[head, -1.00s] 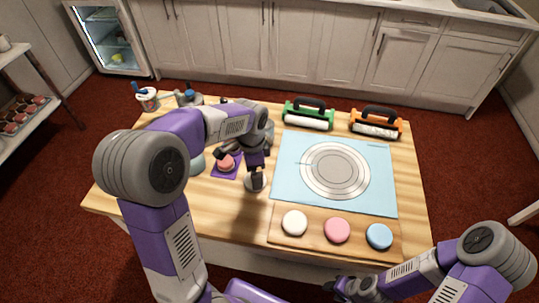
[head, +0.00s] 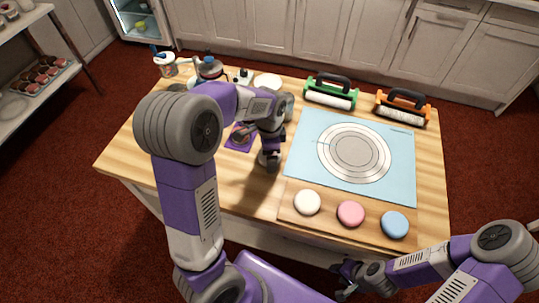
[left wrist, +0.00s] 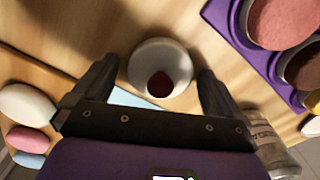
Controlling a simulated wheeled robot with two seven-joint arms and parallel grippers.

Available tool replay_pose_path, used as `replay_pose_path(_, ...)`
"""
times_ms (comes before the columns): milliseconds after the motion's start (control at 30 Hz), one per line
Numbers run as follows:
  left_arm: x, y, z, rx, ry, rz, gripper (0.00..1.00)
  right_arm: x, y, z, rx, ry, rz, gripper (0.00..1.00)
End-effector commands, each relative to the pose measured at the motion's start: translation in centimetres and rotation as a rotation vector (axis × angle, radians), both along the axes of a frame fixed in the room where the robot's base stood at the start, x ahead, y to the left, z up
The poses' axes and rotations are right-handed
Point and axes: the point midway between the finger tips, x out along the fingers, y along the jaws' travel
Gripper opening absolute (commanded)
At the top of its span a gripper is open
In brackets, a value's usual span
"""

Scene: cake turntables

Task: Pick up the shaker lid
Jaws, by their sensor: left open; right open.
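A small round pale dish-like piece, which looks like the shaker lid (left wrist: 160,58), lies on the wooden table with a dark red round spot in its middle. In the left wrist view it sits between the fingers of my left gripper (left wrist: 157,80), which are open with a gap on each side. In the head view my left gripper (head: 270,160) points down over this spot and mostly hides the piece. My right gripper (head: 345,278) is open and empty off the table's front edge.
A wooden board (head: 328,219) with white, pink and blue discs lies right of the left gripper, below a blue mat (head: 302,165) with a ringed turntable. Green (head: 331,92) and orange (head: 402,107) rollers stand behind.

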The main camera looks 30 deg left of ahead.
Motion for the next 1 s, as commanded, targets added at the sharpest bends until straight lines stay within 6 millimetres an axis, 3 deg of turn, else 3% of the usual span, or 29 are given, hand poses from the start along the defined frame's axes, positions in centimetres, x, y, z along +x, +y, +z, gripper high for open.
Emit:
replay_pose_path(33, 0.0, 0.0, 0.1, 0.000, 0.000, 0.000, 0.97, 0.0, 0.0, 0.0, 0.000, 0.000, 0.000, 0.43)
replay_pose_path(367, 0.0, 0.0, 0.1, 0.000, 0.000, 0.000, 0.49, 0.0, 0.0, 0.0, 0.000, 0.000, 0.000, 0.43)
replay_pose_path(667, 0.1, 0.0, 0.9, 0.000, -0.003, 0.000, 0.49, 0.0, 0.0, 0.5, 0.000, 0.000, 0.000, 0.43)
replay_pose_path(1000, 0.1, 0.0, 7.6, 0.000, -0.004, -0.001, 0.49, 0.0, 0.0, 3.3, 0.000, 0.000, 0.000, 0.43)
